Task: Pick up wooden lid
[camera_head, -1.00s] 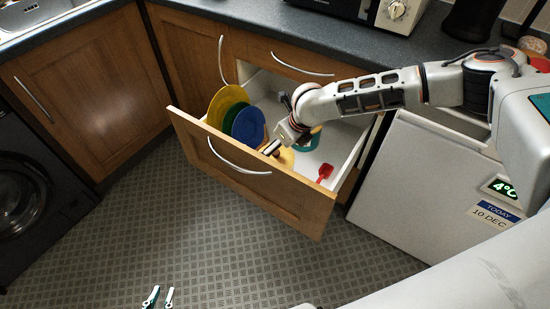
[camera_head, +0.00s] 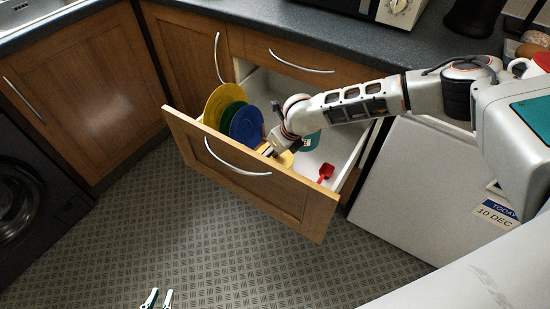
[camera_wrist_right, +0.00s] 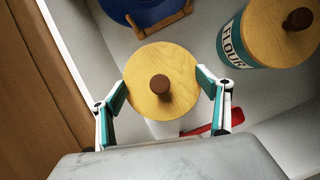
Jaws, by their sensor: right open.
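A round wooden lid (camera_wrist_right: 178,65) with a dark brown knob is seen from above in the right wrist view. In the head view its pale edge (camera_head: 286,159) shows in the open drawer, partly hidden by my right gripper. My right gripper (camera_wrist_right: 162,80) is open, with one finger on each side of the lid; I cannot tell whether they touch it. What lies under the lid is mostly hidden. A second wooden lid (camera_wrist_right: 267,28) with a brown knob sits on a teal flour canister (camera_wrist_right: 232,42). My left gripper (camera_head: 158,293) is open and empty over the floor.
The wooden drawer (camera_head: 290,205) stands open. Yellow (camera_head: 217,101), green and blue plates (camera_head: 246,126) stand upright at its left. A red scoop (camera_head: 326,171) lies at its right. A white appliance (camera_head: 420,190) stands right of the drawer. The patterned floor in front is clear.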

